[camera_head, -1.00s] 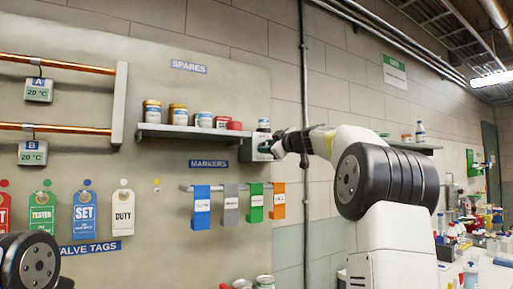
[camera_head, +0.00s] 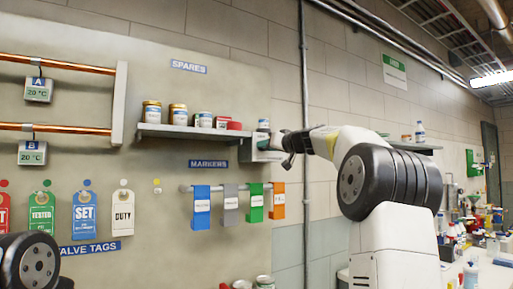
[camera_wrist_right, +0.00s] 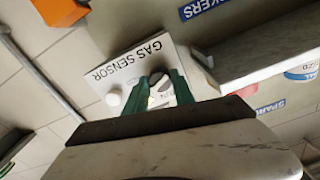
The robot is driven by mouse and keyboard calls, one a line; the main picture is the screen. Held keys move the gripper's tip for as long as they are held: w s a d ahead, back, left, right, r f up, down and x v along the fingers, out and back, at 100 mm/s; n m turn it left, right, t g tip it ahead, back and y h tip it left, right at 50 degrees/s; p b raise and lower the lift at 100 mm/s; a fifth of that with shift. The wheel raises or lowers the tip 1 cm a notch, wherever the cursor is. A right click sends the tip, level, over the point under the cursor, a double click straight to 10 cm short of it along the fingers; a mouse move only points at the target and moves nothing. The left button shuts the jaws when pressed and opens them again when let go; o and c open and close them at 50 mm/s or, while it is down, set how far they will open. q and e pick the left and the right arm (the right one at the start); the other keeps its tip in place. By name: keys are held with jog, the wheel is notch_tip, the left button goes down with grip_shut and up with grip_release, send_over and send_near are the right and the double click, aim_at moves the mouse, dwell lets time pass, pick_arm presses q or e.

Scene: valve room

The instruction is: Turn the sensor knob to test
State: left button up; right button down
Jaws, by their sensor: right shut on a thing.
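My right gripper (camera_head: 284,141) is at this box, coming from the right. In the wrist view its green fingers (camera_wrist_right: 163,90) are shut on the knob (camera_wrist_right: 159,88), which is mostly hidden between them. The small dial markings are too blurred to read, so I cannot tell the knob's setting. My left gripper is not in view.
The spares shelf (camera_head: 190,132) with jars and cans is just left of the sensor. Coloured marker tags (camera_head: 202,205) hang below it. A vertical pipe (camera_head: 304,90) runs close by. A small pale round part (camera_wrist_right: 113,98) sits beside the knob.

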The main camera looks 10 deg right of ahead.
jog(key=shift+m, duration=2.2)
jog(key=c, duration=1.1)
grip_release()
jog(key=shift+o, duration=0.2)
jog(key=v, duration=0.7)
jog(key=shift+s+d, duration=0.2)
jog(key=shift+s, duration=0.15)
